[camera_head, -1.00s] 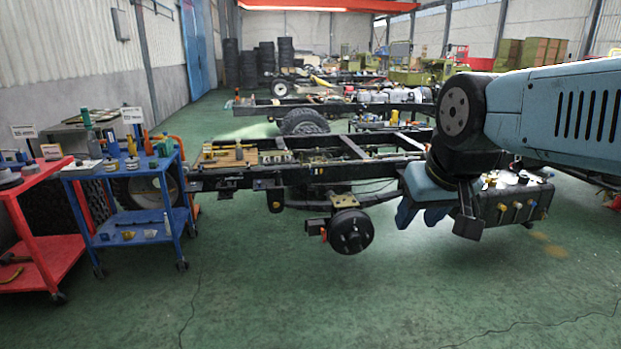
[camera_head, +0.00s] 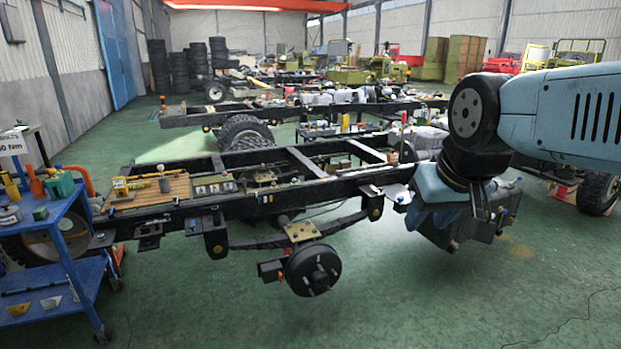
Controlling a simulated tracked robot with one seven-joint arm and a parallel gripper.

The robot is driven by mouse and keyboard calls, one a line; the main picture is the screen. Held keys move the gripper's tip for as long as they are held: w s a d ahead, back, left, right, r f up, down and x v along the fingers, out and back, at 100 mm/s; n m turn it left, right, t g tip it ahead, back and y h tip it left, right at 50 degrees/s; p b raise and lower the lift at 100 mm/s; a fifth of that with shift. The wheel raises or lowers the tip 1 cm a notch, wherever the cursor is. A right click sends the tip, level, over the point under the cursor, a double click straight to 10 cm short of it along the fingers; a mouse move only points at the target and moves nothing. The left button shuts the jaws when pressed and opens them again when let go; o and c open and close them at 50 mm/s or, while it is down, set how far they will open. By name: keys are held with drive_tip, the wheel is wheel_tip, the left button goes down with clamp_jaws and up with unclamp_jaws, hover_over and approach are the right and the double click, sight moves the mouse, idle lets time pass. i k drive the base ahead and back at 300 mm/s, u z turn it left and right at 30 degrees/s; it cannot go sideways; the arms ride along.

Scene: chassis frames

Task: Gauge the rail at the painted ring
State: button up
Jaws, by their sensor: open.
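The black chassis rail (camera_head: 322,193) nearest me runs across the middle of the view, from the blue cart side toward my arm. I cannot make out a painted ring on it at this size. My gripper (camera_head: 418,213) hangs below my blue arm at the right, by the right end of this rail. Its blue fingers point down and look apart and empty. The wrist and the dark box behind it partly hide the fingers and the rail's end. I cannot tell whether the gripper touches the rail.
A blue tool cart (camera_head: 55,262) stands at the left. A wooden board (camera_head: 150,192) with small tools lies on the frame's left part. A brake drum (camera_head: 313,269) sticks out below the rail toward me. More chassis stand behind. The green floor (camera_head: 420,310) in front is clear.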

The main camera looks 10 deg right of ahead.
sight(393, 157)
drive_tip(key=z, duration=0.2)
drive_tip(key=i, duration=1.15)
drive_tip(key=z, duration=0.35)
drive_tip(key=i, duration=1.95)
drive_tip(key=z, duration=0.1)
